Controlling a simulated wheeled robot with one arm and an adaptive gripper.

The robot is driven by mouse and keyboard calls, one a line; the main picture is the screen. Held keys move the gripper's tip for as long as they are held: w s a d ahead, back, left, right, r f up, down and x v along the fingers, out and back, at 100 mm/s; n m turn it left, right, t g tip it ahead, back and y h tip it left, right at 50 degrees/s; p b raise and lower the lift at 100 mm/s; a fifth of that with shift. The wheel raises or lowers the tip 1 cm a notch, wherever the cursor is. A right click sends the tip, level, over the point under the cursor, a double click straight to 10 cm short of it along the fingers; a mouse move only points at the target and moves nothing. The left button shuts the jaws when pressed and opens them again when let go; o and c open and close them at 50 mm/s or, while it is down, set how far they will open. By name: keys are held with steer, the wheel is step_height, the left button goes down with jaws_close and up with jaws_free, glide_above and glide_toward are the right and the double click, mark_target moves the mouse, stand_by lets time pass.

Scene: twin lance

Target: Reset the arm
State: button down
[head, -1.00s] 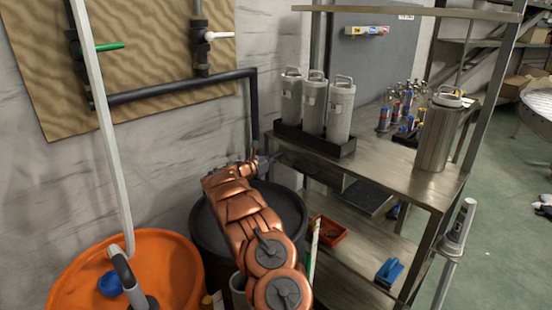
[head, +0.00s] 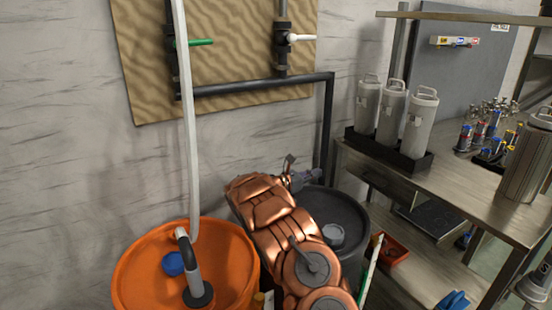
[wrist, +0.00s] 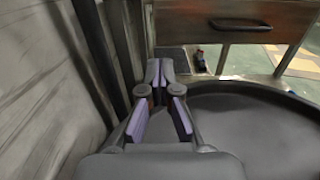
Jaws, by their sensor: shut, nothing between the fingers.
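My copper-coloured arm reaches up over the black drum (head: 350,225) beside the wall. My gripper (head: 289,162) is at the arm's far end, near the wall and the black pipe. In the wrist view my gripper (wrist: 160,70) is shut, with its purple-padded fingertips together and nothing between them. It is over the left edge of the dark drum lid (wrist: 255,125), apart from it as far as I can tell.
An orange drum (head: 150,265) with a hose stands left of my arm. The steel bench (head: 470,205) on the right holds grey canisters in a black tray (head: 390,150). A black pipe (head: 328,130) runs down the wall close to my gripper. A red bin (head: 393,250) sits below.

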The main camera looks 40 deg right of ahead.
steer(key=s+a+r+m+g+y, duration=0.1)
steer(key=s+a+r+m+y, duration=0.25)
steer(key=s+a, duration=0.4)
steer(key=s+a+r+m+g+y, duration=0.25)
steer(key=s+a+r+m, duration=0.2)
steer(key=s+a, duration=0.35)
steer(key=s+a+f+m+t+y, duration=0.1)
steer(key=s+a+f+m+y, duration=0.2)
steer(key=s+a, duration=0.75)
steer(key=s+a+f+m+t+y, duration=0.2)
steer(key=s+a+y, duration=0.3)
steer(key=a, duration=1)
steer(key=s+a+f+m+t+y, duration=0.1)
steer(key=s+a+f+m+y, duration=0.15)
steer(key=s+a, duration=0.75)
steer(key=w+a+r+p, duration=0.1)
steer(key=r+p, duration=0.7)
steer(key=r, duration=0.1)
steer(key=w+a+r+t+y+p, duration=0.1)
steer(key=w+r+p, duration=0.1)
steer(key=r+p, duration=0.6)
steer(key=shift+a+r, duration=0.4)
steer(key=shift+r, duration=0.05)
